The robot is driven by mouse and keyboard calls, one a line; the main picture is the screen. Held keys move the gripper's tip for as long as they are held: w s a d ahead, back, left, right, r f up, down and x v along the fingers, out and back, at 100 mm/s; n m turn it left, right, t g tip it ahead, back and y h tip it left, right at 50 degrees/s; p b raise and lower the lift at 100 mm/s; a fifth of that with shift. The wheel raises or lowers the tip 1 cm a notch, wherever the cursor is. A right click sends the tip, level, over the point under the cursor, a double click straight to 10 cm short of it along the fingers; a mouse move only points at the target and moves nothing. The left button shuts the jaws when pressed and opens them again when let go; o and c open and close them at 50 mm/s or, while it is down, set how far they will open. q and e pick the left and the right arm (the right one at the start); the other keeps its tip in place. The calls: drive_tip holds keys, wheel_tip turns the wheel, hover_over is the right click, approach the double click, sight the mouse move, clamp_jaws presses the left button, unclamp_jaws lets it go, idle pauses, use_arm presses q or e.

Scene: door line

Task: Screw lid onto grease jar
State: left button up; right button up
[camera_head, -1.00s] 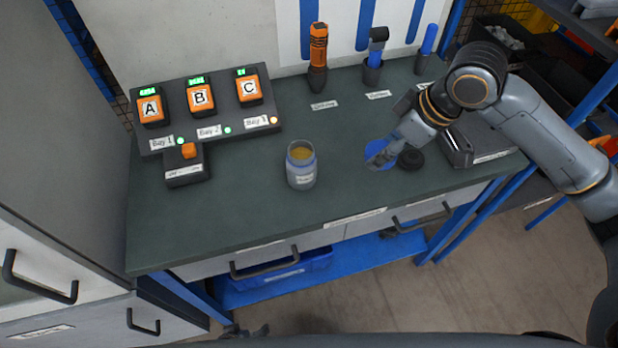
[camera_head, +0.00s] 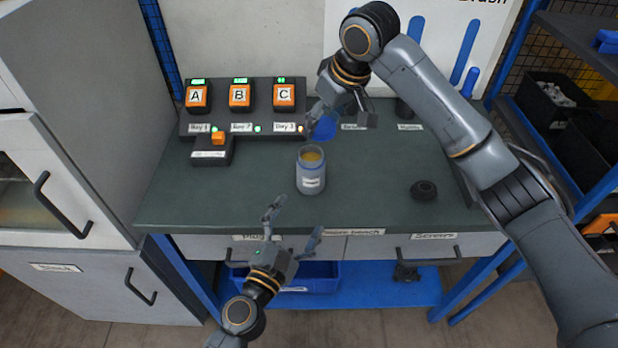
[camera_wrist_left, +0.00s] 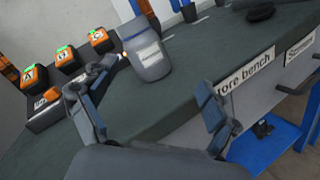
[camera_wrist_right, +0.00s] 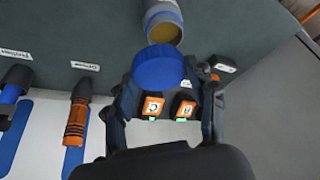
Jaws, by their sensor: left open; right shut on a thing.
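The grease jar (camera_head: 311,172) stands upright and uncovered on the bench, with yellowish grease showing inside. It also shows in the left wrist view (camera_wrist_left: 147,50) and the right wrist view (camera_wrist_right: 163,22). My right gripper (camera_head: 318,122) is shut on the blue lid (camera_head: 325,128), behind and above the jar and apart from it. The lid shows as a blue disc in the right wrist view (camera_wrist_right: 158,67). My left gripper (camera_head: 293,222) is open and empty, in front of the bench edge and below the jar, with its fingers pointing toward it.
A charger with batteries A, B and C (camera_head: 240,97) stands at the back left, with a small orange-button box (camera_head: 212,148) before it. A round black object (camera_head: 424,190) lies to the right. The bench (camera_head: 255,195) around the jar is clear.

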sight(311, 168)
drive_tip(key=shift+s+a+r, duration=0.1)
drive_tip(key=shift+a+r, duration=0.15)
drive_tip(key=shift+a, duration=0.15)
drive_tip(key=shift+a+n, duration=0.2)
drive_tip(key=shift+n, duration=0.1)
use_arm(q)
drive_tip(key=shift+w+a+r+n+y, duration=0.15)
drive_tip(key=shift+r+n+y, duration=0.3)
drive_tip(key=shift+n, duration=1.25)
drive_tip(key=shift+w+a+r+n+y, duration=0.15)
drive_tip(key=shift+n+y, duration=0.45)
drive_tip(key=shift+n, duration=1.1)
drive_tip(key=shift+w+r+n+y, duration=0.1)
drive_tip(key=shift+r+n+y, duration=0.35)
drive_tip(key=shift+n, duration=1.25)
use_arm(e)
drive_tip(key=shift+a+r, duration=0.1)
drive_tip(key=shift+a, duration=0.25)
use_arm(q)
drive_tip(key=shift+f, duration=0.1)
drive_tip(key=x, duration=1.2)
drive_tip(key=c, duration=1.8)
use_arm(e)
drive_tip(key=shift+f, duration=2.5)
